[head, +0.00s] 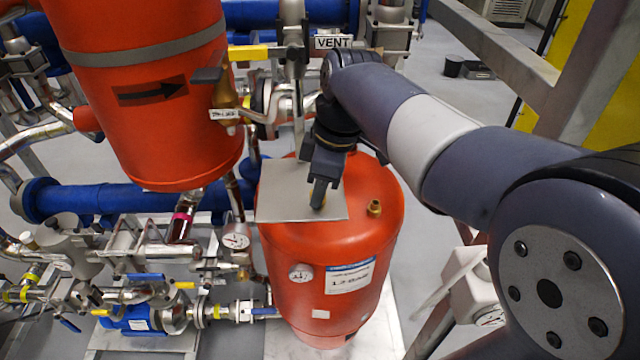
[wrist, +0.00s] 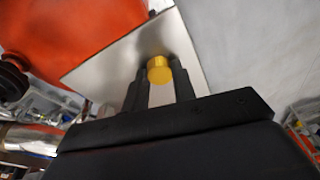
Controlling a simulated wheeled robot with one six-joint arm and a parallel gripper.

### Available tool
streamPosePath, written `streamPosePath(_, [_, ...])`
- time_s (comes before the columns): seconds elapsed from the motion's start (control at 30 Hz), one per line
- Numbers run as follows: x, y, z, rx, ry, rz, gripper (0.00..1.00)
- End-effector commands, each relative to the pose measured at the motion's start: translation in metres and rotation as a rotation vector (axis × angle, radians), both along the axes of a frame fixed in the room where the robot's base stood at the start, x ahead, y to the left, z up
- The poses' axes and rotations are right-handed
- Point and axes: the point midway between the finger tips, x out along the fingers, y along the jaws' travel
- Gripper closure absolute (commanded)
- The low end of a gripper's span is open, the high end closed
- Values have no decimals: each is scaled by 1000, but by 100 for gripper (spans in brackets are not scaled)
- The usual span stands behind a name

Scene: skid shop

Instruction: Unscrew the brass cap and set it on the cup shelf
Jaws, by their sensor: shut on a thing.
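The brass cap (wrist: 158,69) is a small yellow cylinder between my gripper's fingertips in the wrist view. My gripper (head: 320,194) is shut on it, low over the grey plate that serves as the cup shelf (head: 280,190). The shelf also shows behind the cap in the wrist view (wrist: 100,70). In the head view the cap is mostly hidden by the fingers, and I cannot tell whether it touches the shelf. A bare brass fitting (head: 375,207) stands on top of the red tank to the right of the shelf.
The red tank (head: 330,250) stands below the shelf. A larger red vessel (head: 150,100) hangs close on the left. A valve with a yellow handle (head: 248,53) and a VENT sign (head: 333,42) are behind my gripper. Pipes crowd the lower left.

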Motion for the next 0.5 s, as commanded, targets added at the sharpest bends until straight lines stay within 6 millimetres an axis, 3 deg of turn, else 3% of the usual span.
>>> streamPosePath(0.2, [0,0,-1,0,0,0,87])
streamPosePath(0.23, [0,0,-1,0,0,0,72])
streamPosePath(0.5, [0,0,0,0,0,0,50])
